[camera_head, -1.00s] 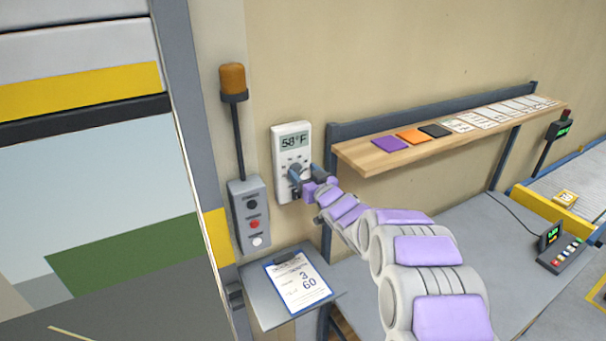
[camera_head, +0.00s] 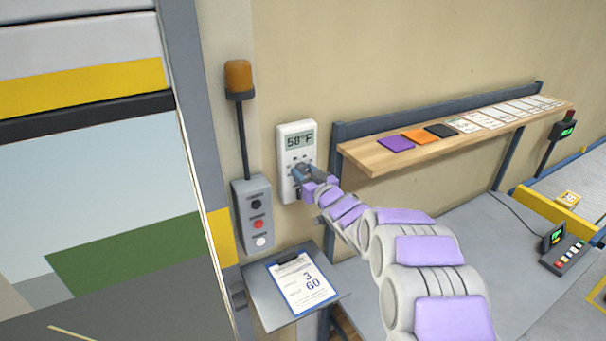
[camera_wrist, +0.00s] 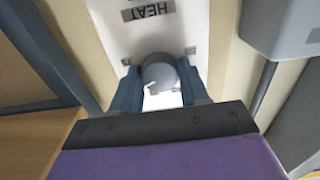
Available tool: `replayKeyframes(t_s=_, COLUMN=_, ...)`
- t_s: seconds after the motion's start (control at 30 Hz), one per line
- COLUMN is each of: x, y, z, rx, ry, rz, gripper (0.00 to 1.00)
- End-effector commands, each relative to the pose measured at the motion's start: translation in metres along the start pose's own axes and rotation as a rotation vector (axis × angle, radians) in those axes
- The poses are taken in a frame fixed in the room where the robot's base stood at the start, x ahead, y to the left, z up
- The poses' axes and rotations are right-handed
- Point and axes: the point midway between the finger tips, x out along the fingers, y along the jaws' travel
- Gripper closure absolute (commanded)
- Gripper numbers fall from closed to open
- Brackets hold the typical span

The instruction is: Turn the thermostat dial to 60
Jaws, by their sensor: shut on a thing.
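The white thermostat (camera_head: 298,138) is fixed to the wall, and its display reads 58°F. A small white mark shows on the dial. The "HEAT" label (camera_wrist: 148,10) appears upside down on the thermostat's face.
A grey button box (camera_head: 253,215) with an orange beacon (camera_head: 238,76) stands left of the thermostat. A clipboard (camera_head: 302,285) showing 3 and 60 lies on a small shelf below. A wooden shelf (camera_head: 375,160) with coloured cards is to the right.

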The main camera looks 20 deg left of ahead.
Motion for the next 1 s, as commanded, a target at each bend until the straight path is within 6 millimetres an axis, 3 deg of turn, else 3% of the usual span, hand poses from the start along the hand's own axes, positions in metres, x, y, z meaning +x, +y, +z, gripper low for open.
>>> replayKeyframes(t_s=0.67, x=-0.0014, y=0.0021, z=-0.0014, rx=-0.055, ry=0.004, rz=0.001, gripper=0.86)
replayKeyframes(t_s=1.0, x=-0.0010, y=0.0021, z=0.0032, rx=-0.257, ry=0.002, rz=0.003, gripper=0.87)
